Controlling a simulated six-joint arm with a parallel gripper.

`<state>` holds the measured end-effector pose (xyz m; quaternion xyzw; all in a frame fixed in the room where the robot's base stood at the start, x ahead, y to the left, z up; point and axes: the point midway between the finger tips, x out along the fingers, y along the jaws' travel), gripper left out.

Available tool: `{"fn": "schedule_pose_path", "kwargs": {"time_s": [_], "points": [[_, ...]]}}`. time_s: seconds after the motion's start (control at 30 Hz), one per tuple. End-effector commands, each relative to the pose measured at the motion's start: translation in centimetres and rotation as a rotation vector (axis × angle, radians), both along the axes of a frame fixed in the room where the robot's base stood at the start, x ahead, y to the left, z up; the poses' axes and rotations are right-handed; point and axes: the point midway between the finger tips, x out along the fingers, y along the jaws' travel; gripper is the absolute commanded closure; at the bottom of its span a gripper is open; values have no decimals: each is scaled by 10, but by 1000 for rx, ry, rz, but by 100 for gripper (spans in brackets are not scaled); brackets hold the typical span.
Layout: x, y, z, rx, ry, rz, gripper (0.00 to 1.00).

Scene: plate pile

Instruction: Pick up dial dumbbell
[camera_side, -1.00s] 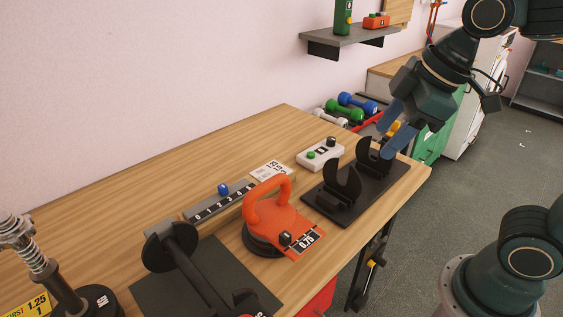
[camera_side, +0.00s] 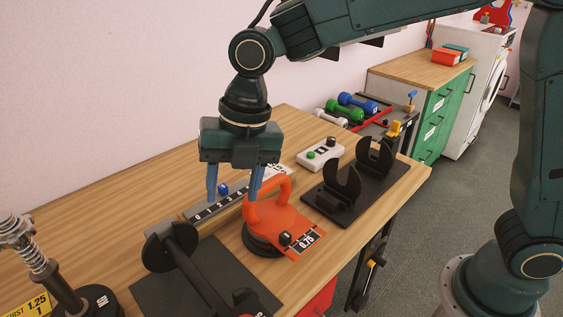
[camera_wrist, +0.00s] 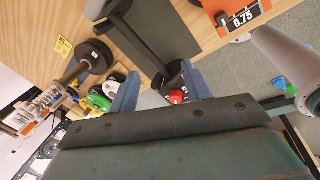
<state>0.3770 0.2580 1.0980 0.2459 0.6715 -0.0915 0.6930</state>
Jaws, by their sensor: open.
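The black dumbbell, which I take to be the dial dumbbell (camera_side: 196,272), lies on a dark mat (camera_side: 156,294) at the table's front. In the wrist view the dumbbell (camera_wrist: 138,44) runs diagonally from the top edge down between my fingers, with a red dial (camera_wrist: 177,96) at its near end. My gripper (camera_side: 234,184) is open and empty, pointing down, above and behind the dumbbell, near the orange handle. In the wrist view my fingers (camera_wrist: 161,88) stand apart near the dumbbell's dial end. The dumbbell's near end is partly cut off in the side view.
An orange-handled weight (camera_side: 270,222) marked 0.75 stands to the right of the dumbbell. A numbered grey rail (camera_side: 205,213) lies behind. A black cradle (camera_side: 345,188) and white button box (camera_side: 320,154) are farther right. A spring-collared bar (camera_side: 30,250) stands at the left. The back-left tabletop is clear.

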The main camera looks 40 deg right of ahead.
Motion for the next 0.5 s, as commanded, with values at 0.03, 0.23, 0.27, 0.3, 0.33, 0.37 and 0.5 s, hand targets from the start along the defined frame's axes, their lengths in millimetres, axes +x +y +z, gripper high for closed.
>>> {"fn": "schedule_pose_path", "kwargs": {"time_s": [0.03, 0.23, 0.27, 0.3, 0.33, 0.37, 0.5], "points": [[2, 14, -10, -9, 1, 88, 51], [6, 51, -35, -25, -10, 372, 51], [6, 54, -38, -25, -12, 399, 51], [6, 58, -41, -27, -13, 430, 51], [6, 60, -43, -28, -14, 449, 51], [6, 62, -44, -27, -14, 463, 51], [6, 66, -46, -28, -17, 492, 51]]}}
